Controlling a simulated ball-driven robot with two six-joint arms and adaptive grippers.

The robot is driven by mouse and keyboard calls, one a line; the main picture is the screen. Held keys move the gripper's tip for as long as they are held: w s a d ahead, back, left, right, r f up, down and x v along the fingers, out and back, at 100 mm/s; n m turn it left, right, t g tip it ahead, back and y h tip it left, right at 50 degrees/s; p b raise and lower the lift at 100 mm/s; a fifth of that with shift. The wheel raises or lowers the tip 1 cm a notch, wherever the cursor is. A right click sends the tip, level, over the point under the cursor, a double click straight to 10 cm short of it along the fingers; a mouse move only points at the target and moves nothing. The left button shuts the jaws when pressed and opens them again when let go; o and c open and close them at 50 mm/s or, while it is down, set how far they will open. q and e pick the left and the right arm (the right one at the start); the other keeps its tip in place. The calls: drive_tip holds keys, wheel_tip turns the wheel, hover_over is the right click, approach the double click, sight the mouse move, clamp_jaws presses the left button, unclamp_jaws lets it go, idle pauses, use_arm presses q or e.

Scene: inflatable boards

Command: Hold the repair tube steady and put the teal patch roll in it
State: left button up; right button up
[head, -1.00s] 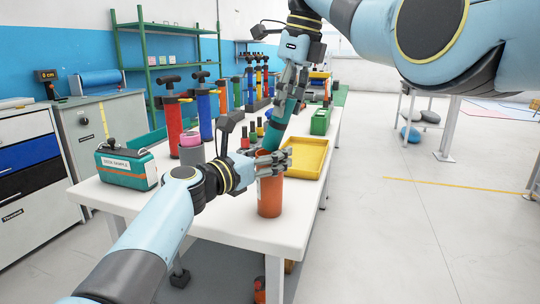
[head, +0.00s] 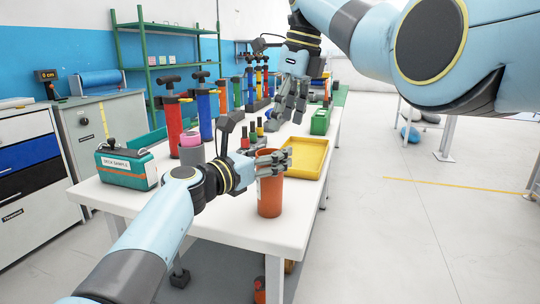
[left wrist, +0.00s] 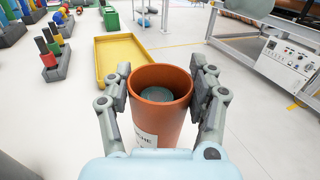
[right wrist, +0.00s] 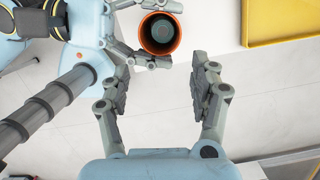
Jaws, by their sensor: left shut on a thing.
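The orange repair tube (head: 270,197) stands upright near the table's front edge. My left gripper (head: 275,163) is shut on it near the rim; in the left wrist view its fingers (left wrist: 162,95) press both sides of the tube (left wrist: 158,122). The teal patch roll (left wrist: 156,94) is inside the tube, its round end below the rim. It also shows down in the tube in the right wrist view (right wrist: 160,32). My right gripper (head: 286,108) is open and empty above and behind the tube; the right wrist view shows its fingers (right wrist: 163,88) apart.
A yellow tray (head: 307,160) lies just behind and right of the tube. A teal case (head: 127,168), a grey holder with a pink roll (head: 191,146) and several pumps (head: 205,110) stand to the left.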

drive_tip(key=v, duration=1.2)
use_arm(q)
drive_tip(key=o, duration=1.2)
